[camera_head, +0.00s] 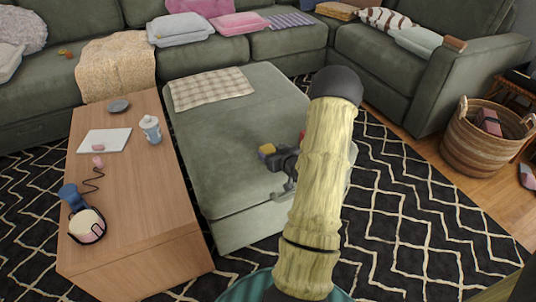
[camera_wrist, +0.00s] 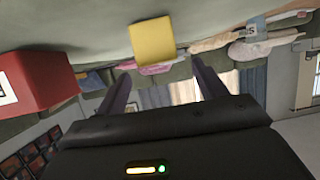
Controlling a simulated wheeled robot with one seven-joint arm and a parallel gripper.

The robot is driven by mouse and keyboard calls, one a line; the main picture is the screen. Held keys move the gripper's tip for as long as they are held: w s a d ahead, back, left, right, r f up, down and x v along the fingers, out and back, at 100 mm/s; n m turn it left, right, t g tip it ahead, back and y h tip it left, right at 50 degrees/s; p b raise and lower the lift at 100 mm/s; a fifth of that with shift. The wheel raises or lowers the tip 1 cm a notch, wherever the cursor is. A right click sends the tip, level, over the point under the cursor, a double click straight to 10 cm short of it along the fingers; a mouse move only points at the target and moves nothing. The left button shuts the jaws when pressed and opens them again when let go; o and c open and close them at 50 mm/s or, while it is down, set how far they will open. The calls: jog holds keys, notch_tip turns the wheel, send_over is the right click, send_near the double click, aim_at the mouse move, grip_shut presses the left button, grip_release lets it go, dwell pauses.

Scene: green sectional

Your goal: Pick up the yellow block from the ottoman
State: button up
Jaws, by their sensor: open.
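The yellow block (camera_head: 267,149) sits on the green ottoman (camera_head: 222,115), toward its right side. In the wrist view the block (camera_wrist: 152,41) appears at the top centre, against the ottoman's surface, which fills the top of that picture. My gripper (camera_head: 272,159) is low over the ottoman, close beside the block in the head view. In the wrist view its two dark fingers (camera_wrist: 161,70) are spread apart and empty. The block lies beyond the fingertips, roughly in line with the gap between them. My arm hides part of the ottoman's right side.
A red box (camera_wrist: 37,78) stands on the ottoman near the block; a bit of it shows behind my gripper in the head view (camera_head: 302,135). A checked cloth (camera_head: 210,87) lies at the ottoman's far end. A wooden coffee table (camera_head: 135,195) stands at left, a wicker basket (camera_head: 472,148) at right.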

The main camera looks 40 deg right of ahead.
aim_at(268, 148)
jog(key=b+x, duration=0.2)
jog(key=x, duration=0.3)
jog(key=shift+f, duration=0.2)
dwell(0.3)
jog(key=c, duration=1.1)
